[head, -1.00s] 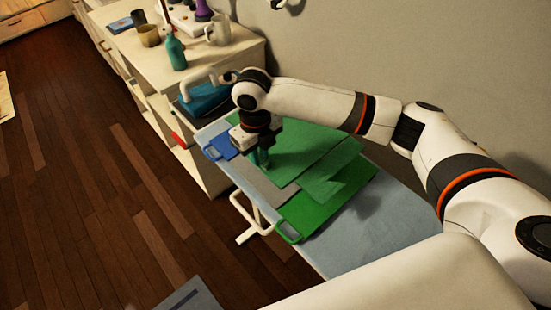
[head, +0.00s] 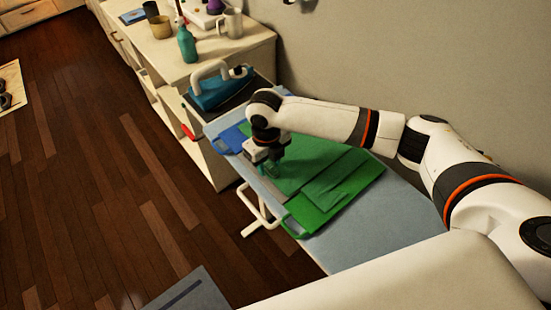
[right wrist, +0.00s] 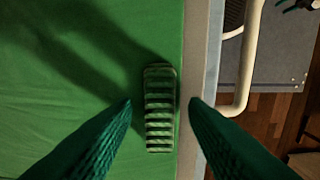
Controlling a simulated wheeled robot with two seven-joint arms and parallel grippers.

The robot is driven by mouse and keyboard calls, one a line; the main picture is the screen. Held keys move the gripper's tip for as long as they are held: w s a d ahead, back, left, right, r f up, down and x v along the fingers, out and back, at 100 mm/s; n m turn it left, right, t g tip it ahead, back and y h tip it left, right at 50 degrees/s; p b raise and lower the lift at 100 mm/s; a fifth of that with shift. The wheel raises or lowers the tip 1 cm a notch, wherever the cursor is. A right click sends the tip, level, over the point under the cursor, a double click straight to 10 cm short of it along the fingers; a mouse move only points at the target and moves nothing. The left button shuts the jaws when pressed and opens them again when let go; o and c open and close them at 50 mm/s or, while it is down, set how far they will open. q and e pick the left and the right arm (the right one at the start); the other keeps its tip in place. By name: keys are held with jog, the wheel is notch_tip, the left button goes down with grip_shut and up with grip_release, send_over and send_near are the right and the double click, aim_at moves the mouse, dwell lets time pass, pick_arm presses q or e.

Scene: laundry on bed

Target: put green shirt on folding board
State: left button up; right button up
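The green shirt (head: 305,163) lies fairly flat over the folding board on the ironing board. The folding board shows as a blue part (head: 235,136) at the far left and a brighter green part with a handle (head: 311,214) at the front. The shirt hides most of its middle. My right gripper (head: 271,166) is low over the shirt's left edge. In the right wrist view its fingers (right wrist: 160,105) are apart, with green cloth and a small ribbed green patch (right wrist: 159,108) between them. My left gripper is not in view.
The ironing board (head: 375,230) has bare room at its front right. A blue iron (head: 219,90) stands at its far end. A white frame bar (head: 262,215) sticks out on the left. A shelf (head: 205,50) with a teal bottle (head: 187,45) and mugs stands behind.

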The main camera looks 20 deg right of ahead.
notch_tip(320, 180, up, 12)
jog(key=b, duration=0.1)
jog(key=shift+r+b, duration=0.2)
jog(key=shift+b, duration=0.1)
dwell(0.3)
dwell(0.4)
